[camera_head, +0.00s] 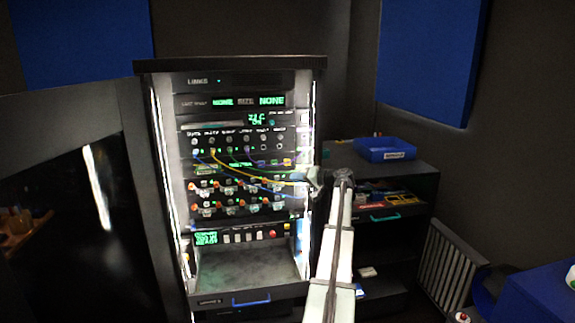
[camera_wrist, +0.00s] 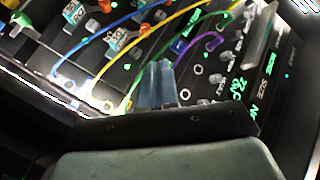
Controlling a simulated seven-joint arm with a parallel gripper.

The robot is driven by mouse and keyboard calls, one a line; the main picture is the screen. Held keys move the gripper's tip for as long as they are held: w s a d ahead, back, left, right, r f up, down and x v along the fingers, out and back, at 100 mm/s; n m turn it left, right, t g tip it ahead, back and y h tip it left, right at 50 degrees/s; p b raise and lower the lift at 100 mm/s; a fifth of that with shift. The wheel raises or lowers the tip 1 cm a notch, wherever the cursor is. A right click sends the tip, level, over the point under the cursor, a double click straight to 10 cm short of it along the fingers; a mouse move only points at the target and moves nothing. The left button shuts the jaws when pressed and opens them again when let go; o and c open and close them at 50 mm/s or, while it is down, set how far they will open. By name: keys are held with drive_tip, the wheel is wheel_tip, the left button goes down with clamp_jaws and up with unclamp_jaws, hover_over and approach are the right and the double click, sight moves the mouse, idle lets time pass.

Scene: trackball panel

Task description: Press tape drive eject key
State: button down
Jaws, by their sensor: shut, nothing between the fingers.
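The rack (camera_head: 318,68) stands upright in the middle of the head view with rows of lit displays, jacks and knobs. A row below the top displays holds a grey bar or slot (camera_head: 216,124) and a small green display (camera_head: 257,118). The green display also shows in the wrist view (camera_wrist: 238,86). I cannot tell which small part is the tape drive eject key. My gripper (camera_head: 313,180) is at the rack's right side, in front of the patch rows. In the wrist view its blue-grey fingers (camera_wrist: 156,82) are together and empty, near the jacks and cables.
Blue, yellow, green and purple cables (camera_wrist: 150,45) arc across the panel close to my fingers. A dark door (camera_head: 70,200) stands at the left. A shelf unit (camera_head: 425,185) with a blue bin (camera_head: 385,149) stands at the right. The rack's lower tray (camera_head: 245,270) is clear.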

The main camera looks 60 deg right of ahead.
sight(287, 163)
drive_tip(key=shift+w+a+r+n+t, duration=0.15)
drive_tip(key=shift+r+n+t, duration=0.4)
drive_tip(key=shift+n, duration=0.65)
drive_tip(key=shift+r, duration=0.1)
drive_tip(key=w+d, duration=0.6)
drive_tip(key=shift+d, duration=0.15)
drive_tip(key=shift+w, duration=0.15)
idle(1.8)
drive_tip(key=shift+w+d, duration=0.25)
drive_tip(key=shift+d, duration=0.05)
